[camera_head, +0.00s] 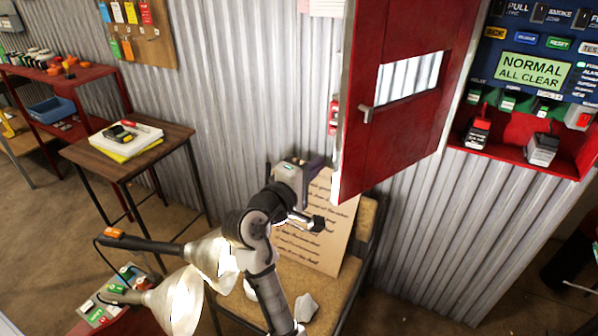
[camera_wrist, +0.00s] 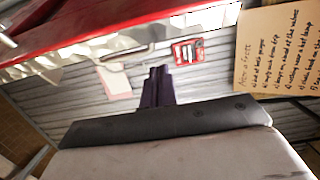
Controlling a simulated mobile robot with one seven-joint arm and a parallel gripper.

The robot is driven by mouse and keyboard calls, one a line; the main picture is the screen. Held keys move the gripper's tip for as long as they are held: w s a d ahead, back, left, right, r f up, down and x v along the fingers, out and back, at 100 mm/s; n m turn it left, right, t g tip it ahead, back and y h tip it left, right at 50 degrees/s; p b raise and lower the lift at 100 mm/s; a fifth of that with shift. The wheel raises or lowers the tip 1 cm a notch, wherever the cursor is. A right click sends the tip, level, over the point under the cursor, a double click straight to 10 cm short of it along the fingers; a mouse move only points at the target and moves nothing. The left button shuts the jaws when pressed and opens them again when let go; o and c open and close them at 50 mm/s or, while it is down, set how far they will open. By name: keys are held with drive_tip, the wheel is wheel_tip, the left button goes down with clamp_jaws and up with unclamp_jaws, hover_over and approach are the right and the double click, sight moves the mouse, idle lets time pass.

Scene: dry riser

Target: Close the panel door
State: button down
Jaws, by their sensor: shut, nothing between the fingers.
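The red panel door (camera_head: 420,130) stands swung open, with a small window (camera_head: 408,76) and a grey handle (camera_head: 366,113) near its free left edge. It joins the red panel box (camera_head: 562,150) on the right. My gripper (camera_head: 317,166) is left of the door's lower free corner, shut and empty. In the wrist view its dark fingers (camera_wrist: 157,86) are together, and a red band of the door (camera_wrist: 110,30) crosses above them. I cannot tell whether they touch the door.
A chair (camera_head: 365,235) with a handwritten board (camera_head: 335,240) stands below my gripper against the corrugated wall. Two lamps (camera_head: 212,256) are at the lower left. A small wooden table (camera_head: 165,140) stands further left. A control panel (camera_head: 535,60) is above the box.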

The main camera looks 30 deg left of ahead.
drive_tip(key=shift+s+d+p, duration=0.15)
drive_tip(key=shift+s+d, duration=0.35)
drive_tip(key=shift+d, duration=0.25)
drive_tip(key=shift+s+d+p, duration=0.15)
drive_tip(key=shift+s+d, duration=0.35)
drive_tip(key=shift+d, duration=0.2)
drive_tip(key=shift+d, duration=0.1)
